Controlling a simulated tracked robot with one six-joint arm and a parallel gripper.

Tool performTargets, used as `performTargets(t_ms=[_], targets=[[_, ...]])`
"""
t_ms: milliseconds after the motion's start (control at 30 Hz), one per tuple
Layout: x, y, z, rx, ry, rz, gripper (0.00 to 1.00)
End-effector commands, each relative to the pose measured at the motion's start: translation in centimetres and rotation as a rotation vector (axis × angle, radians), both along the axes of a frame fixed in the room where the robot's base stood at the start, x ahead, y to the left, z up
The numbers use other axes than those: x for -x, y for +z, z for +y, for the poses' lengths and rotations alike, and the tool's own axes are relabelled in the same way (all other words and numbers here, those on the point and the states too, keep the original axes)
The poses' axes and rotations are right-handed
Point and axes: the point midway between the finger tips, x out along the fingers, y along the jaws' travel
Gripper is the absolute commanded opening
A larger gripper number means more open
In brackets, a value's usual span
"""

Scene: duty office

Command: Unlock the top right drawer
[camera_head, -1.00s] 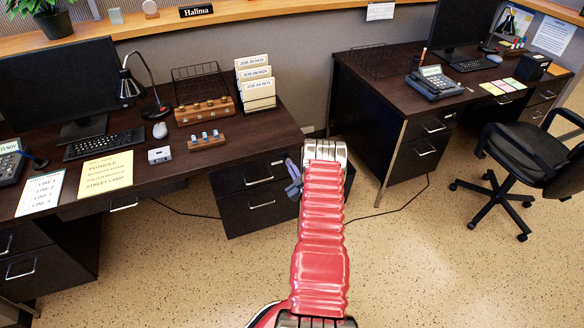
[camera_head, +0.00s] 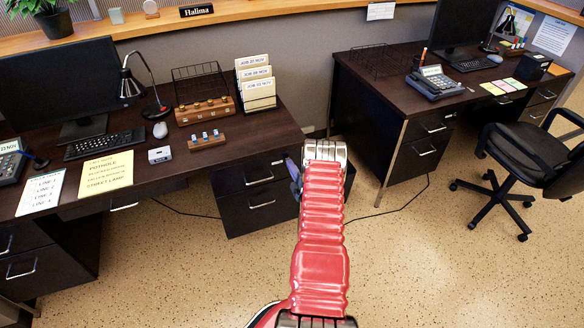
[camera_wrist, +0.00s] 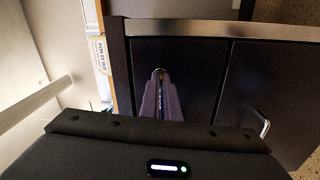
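The top right drawer (camera_head: 249,175) is a shut dark front with a silver handle in the left desk's right-hand pedestal. In the wrist view, turned on its side, this drawer front (camera_wrist: 200,75) lies straight ahead. My gripper (camera_head: 294,176) is at the right part of this front, partly hidden by my red arm. In the wrist view my gripper's fingers (camera_wrist: 159,76) are close together, tips at the front near the desktop edge. A small bright metal bit, seemingly the key (camera_wrist: 158,71), shows between the tips. The lock face is hidden.
A lower drawer (camera_head: 258,208) is shut below; its handle (camera_wrist: 263,124) shows in the wrist view. The left desk (camera_head: 260,140) carries a file rack (camera_head: 256,85) and a stamp holder (camera_head: 205,110). A second desk (camera_head: 400,100) and chair (camera_head: 530,155) stand right.

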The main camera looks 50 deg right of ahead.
Motion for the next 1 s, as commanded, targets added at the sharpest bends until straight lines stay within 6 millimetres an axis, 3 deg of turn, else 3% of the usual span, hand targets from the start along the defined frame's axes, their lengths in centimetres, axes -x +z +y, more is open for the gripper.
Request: performTargets(t_ms=[300,800,1000], targets=[[-0.06,-0.26,0.21,0.116,0.003,0.075,0.00],[-0.08,-0.39,0.32,0.134,0.005,0.088,0.00],[-0.06,-0.30,0.24,0.134,0.004,0.086,0.17]])
